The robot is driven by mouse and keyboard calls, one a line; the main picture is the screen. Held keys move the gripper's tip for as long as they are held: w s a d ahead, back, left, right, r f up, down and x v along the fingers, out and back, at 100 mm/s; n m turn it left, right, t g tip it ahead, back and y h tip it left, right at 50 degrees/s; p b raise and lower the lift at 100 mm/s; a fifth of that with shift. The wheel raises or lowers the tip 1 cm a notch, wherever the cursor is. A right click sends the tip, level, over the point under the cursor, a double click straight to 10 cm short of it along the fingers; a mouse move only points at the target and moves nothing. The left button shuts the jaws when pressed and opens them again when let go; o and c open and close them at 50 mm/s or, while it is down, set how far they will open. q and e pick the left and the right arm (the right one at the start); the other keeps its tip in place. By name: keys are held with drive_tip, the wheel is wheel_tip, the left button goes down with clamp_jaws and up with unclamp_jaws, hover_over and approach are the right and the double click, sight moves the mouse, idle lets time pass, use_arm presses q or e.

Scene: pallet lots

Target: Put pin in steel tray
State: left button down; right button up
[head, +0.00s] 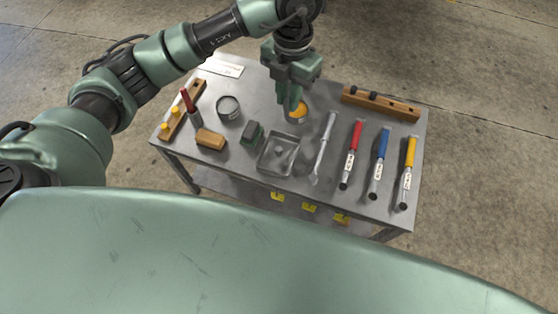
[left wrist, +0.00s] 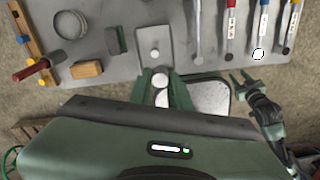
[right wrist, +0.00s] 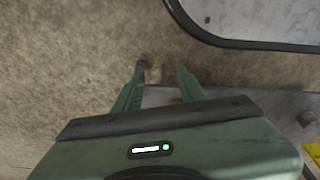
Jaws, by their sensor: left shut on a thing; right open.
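The steel tray (head: 264,166) is a shallow square grey dish at the table's front middle, with a small round thing in it. It also shows in the left wrist view (left wrist: 147,34), ahead of the fingertips. My left gripper (head: 291,106) points down above the table, behind the tray in the head view. It is shut on a small silver round-ended piece, seemingly the pin (left wrist: 160,80), seen between the fingers in the left wrist view. The fingers hide it in the head view. My right gripper (right wrist: 162,72) is open and empty over the floor and a table edge.
A wrench (head: 323,150) and red, blue and yellow-handled tools lie right of the tray. A green-black block (head: 251,133), a wooden block (head: 210,139) and an empty round tin (head: 228,106) are left.

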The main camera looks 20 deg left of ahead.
use_arm(q)
drive_tip(key=f+n+b, duration=0.1)
drive_tip(key=f+n, duration=0.1)
drive_tip(key=f, duration=0.4)
drive_tip(key=d+f+n+b, duration=0.1)
drive_tip(key=f+b, duration=0.1)
drive_tip(key=f, duration=0.4)
drive_tip(key=w+f+n+b, duration=0.1)
drive_tip(key=f+n+b, duration=0.1)
drive_tip(key=f, duration=0.5)
drive_tip(key=shift+d+f+n, duration=0.1)
drive_tip(key=shift+d+n, duration=0.2)
drive_tip(key=shift+f, duration=0.15)
use_arm(e)
drive_tip(key=w+r, duration=0.2)
drive_tip(key=r, duration=0.5)
drive_tip(key=w+r+t, duration=0.1)
drive_tip(key=w+r, duration=0.1)
drive_tip(key=r, duration=0.5)
drive_tip(key=shift+w+a, duration=0.2)
drive_tip(key=shift+w, duration=0.15)
use_arm(q)
drive_tip(key=shift+f, duration=0.1)
use_arm(e)
drive_tip(key=shift+r, duration=0.15)
use_arm(q)
drive_tip(key=c, duration=1.6)
unclamp_jaws()
use_arm(e)
drive_tip(key=shift+r, duration=0.15)
